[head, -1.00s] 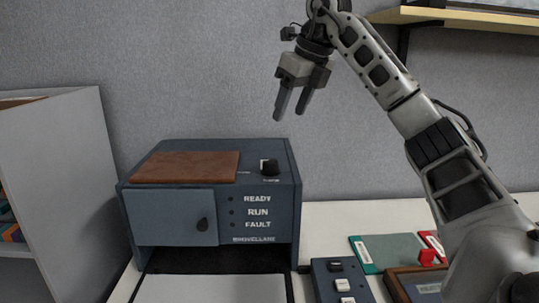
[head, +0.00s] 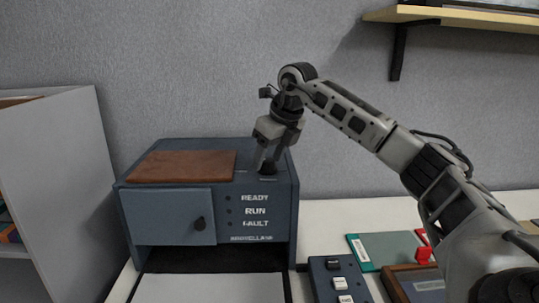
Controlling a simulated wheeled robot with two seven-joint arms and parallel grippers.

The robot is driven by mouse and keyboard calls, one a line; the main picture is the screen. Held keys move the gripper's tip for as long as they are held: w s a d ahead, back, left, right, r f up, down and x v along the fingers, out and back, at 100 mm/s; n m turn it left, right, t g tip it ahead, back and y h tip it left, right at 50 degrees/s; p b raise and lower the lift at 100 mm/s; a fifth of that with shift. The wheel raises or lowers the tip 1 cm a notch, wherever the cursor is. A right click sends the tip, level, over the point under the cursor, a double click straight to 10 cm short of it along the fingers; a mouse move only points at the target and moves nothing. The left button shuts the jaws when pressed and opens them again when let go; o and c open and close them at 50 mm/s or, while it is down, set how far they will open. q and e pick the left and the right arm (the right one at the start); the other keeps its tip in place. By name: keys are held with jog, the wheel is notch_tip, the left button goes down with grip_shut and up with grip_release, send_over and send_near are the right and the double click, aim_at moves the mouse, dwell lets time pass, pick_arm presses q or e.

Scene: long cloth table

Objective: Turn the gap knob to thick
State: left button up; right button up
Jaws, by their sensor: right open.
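The blue-grey machine (head: 270,222) stands on the table against the wall, with a front door and the labels READY, RUN and FAULT. The black gap knob (head: 268,168) is on its top, near the right front, and is mostly hidden by my gripper. My right gripper (head: 265,170) points down from above with its fingers at the knob. The jaws are open, and I cannot tell whether they touch the knob. The knob's pointing direction and its small labels cannot be read. My left gripper is not in view.
A brown board (head: 183,165) lies on the machine's top, left of the knob. A switch box (head: 337,283), a green panel (head: 385,250) and a brown-framed item (head: 418,284) lie on the table at right. A wall shelf (head: 450,18) is at upper right.

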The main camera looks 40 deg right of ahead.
jog(key=shift+c, duration=0.3)
jog(key=c, duration=0.9)
jog(key=shift+n, duration=0.3)
jog(key=n+y, duration=0.1)
jog(key=n, duration=0.2)
jog(key=shift+w+d+n+g+y, duration=0.1)
jog(key=shift+d+n+g+y, duration=0.05)
jog(key=shift+n+g+y, duration=0.2)
jog(key=n, duration=0.2)
jog(key=n+g+y, duration=0.1)
jog(key=n, duration=0.1)
jog(key=shift+w+r+n+y, duration=0.1)
jog(key=shift+n+y, duration=0.15)
jog(key=shift+n, duration=0.1)
jog(key=n, duration=0.2)
jog(key=n+g, duration=0.1)
jog(key=n, duration=0.1)
jog(key=shift+w+d+g+y, duration=0.1)
jog(key=shift+g+y, duration=0.15)
jog(key=shift+y, duration=0.15)
jog(key=shift+w+n+g, duration=0.1)
jog(key=shift+n+g, duration=0.8)
jog(key=shift+n, duration=1.6)
